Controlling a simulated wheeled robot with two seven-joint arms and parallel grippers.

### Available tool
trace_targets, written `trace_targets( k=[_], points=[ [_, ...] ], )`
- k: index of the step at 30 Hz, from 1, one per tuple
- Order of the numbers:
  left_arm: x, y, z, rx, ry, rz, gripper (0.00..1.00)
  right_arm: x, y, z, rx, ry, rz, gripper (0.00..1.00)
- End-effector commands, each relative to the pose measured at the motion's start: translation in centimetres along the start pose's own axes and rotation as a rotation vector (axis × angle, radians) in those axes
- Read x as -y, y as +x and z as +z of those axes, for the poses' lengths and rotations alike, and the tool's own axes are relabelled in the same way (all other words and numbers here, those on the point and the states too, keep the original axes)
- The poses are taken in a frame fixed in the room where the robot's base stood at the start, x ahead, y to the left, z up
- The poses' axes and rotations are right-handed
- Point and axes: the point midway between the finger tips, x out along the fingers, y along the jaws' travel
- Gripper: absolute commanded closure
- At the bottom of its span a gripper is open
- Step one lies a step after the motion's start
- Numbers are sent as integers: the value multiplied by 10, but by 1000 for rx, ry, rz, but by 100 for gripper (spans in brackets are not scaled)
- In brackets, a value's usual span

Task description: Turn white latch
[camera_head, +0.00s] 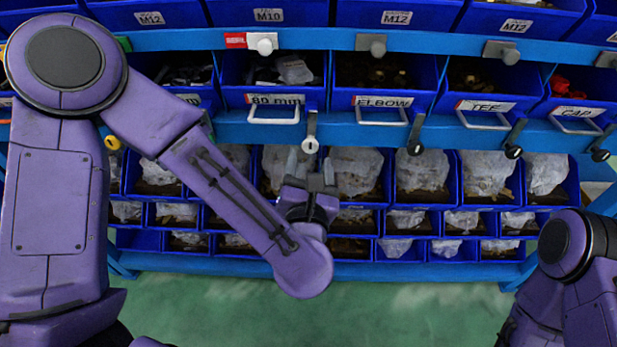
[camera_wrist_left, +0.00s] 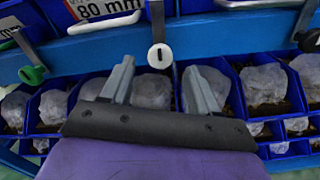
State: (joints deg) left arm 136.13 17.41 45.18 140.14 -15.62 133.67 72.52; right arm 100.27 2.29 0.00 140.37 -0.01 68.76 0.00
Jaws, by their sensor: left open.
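The white latch (camera_head: 310,144) has a white round knob at the bottom of a dark upright lever. It hangs on the blue shelf rail, just right of the "80 mm" bin. It also shows in the left wrist view (camera_wrist_left: 160,56), at the top centre, upright. My left gripper (camera_head: 309,166) is open and empty, just below the latch in the head view. In the left wrist view its two fingers (camera_wrist_left: 159,79) point up, one to each side below the white knob, and do not visibly touch it. My right arm shows at the lower right, but its gripper is not visible.
Black-knobbed latches (camera_head: 415,149) hang along the same rail to the right, and a yellow one (camera_head: 112,142) to the left. A green knob (camera_wrist_left: 33,74) is at the left in the wrist view. Blue bins (camera_head: 422,175) with bagged parts fill the shelves below. The green floor (camera_head: 400,312) is clear.

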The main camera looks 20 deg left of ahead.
Motion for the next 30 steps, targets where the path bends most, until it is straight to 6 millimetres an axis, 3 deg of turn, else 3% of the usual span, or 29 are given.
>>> trace_targets(
  k=[2, 3, 9, 26, 28, 30],
  points=[
    [2, -21, -1, 5, 3, -6, 40, 0, 5, 2, 0, 0, 0, 100],
    [-1, -28, 6, 2, 7, -4, 40, -1, -8, -3, 0, 0, 0, 100],
    [-1, -45, 4, -1, 4, -1, 40, -2, -29, -12, 0, 0, 0, 100],
    [0, -47, 0, 0, 8, 1, 40, -2, -28, -11, 0, 0, 0, 100],
    [4, -47, 1, 6, 85, -21, 40, -2, -28, -11, 0, 0, 0, 100],
    [22, -48, 3, 33, 307, -110, 40, -2, -28, -11, 0, 0, 0, 100]
  ],
)
